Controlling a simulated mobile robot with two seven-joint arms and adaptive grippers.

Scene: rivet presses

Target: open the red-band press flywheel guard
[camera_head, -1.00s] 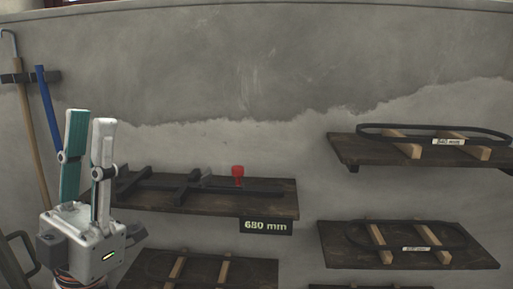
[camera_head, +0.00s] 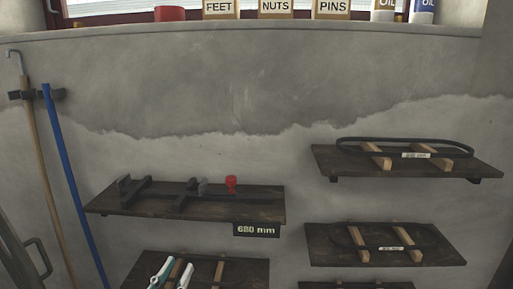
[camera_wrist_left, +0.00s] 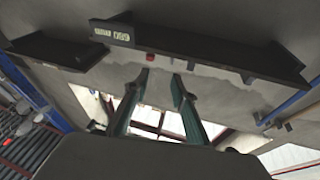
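I see no press and no flywheel guard with a red band in either view. My left gripper (camera_head: 179,264) shows at the bottom edge of the head view, in front of a lower wall shelf; only its fingers are in the picture. In the left wrist view its two fingers (camera_wrist_left: 161,78) stand apart with nothing between them, so it is open and empty. My right gripper is in neither view.
A shelf labelled 680 mm (camera_head: 140,207) carries dark bars and a red knob (camera_head: 231,185). Belt shelves (camera_head: 325,160) are at right. A wooden pole (camera_head: 38,150) and a blue pole (camera_head: 66,150) lean left. Labelled boxes (camera_head: 276,9) line the sill.

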